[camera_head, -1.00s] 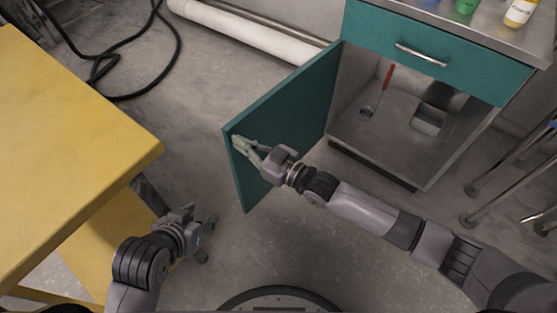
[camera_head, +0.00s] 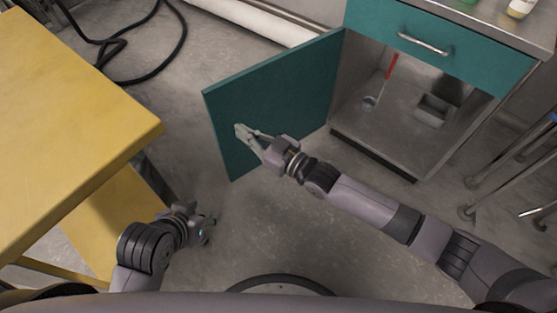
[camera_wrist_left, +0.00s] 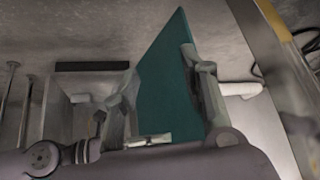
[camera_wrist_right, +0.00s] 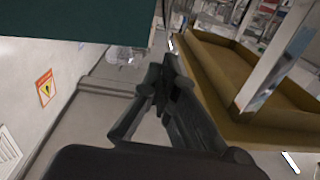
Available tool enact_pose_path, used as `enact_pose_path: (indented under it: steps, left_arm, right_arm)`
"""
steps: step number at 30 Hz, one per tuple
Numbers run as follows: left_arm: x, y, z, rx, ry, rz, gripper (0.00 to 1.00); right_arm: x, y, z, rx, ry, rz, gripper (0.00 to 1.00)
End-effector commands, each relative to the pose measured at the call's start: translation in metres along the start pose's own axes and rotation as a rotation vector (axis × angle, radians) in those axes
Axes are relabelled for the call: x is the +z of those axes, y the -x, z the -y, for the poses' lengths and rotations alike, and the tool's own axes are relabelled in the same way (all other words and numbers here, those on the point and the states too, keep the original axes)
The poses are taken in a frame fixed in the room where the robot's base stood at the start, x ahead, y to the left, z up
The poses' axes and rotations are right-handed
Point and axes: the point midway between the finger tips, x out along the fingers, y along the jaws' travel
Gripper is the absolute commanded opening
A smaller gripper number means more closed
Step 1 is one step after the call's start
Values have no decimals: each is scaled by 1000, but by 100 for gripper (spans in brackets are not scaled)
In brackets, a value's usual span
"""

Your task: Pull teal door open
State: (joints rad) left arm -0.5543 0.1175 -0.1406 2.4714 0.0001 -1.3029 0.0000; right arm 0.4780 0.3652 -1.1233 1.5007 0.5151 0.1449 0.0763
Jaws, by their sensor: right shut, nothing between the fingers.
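The teal door (camera_head: 295,92) stands wide open on the left side of the cabinet, hinged at its right edge. It also shows in the left wrist view (camera_wrist_left: 165,85) and along the top of the right wrist view (camera_wrist_right: 75,22). My right gripper (camera_head: 242,132) is shut and empty, in front of the door's inner face; I cannot tell whether it touches. It also shows in the right wrist view (camera_wrist_right: 155,85). My left gripper (camera_head: 208,226) is low beside the yellow table, apart from the door. Its fingers are spread in the left wrist view (camera_wrist_left: 160,70).
The cabinet interior (camera_head: 395,125) holds a red-handled tool (camera_head: 390,68) and a small grey box (camera_head: 433,108). A teal drawer (camera_head: 465,58) with a metal handle is above. The yellow table (camera_head: 70,130) is at left, metal stool legs (camera_head: 490,165) at right. A black cable (camera_head: 120,45) lies behind.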

Motion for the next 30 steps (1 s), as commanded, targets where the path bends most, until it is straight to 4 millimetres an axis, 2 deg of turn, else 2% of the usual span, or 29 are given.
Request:
enact_pose_path:
  steps: [5,8,12,18,26,30]
  left_arm:
    - [40,15,5,-11,6,191,40]
    - [60,26,8,-15,10,294,40]
    - [58,30,8,-15,10,298,40]
    - [56,32,7,-15,10,296,40]
    - [56,32,7,-15,10,295,40]
    - [56,32,7,-15,10,294,40]
  right_arm:
    - [-1,28,7,2,-2,3,0]
    - [-1,52,14,1,-2,3,0]
    - [-1,77,20,1,-2,2,0]
    - [0,95,25,1,1,1,0]
    - [0,98,27,1,-1,1,0]
    - [-1,94,35,21,-17,41,0]
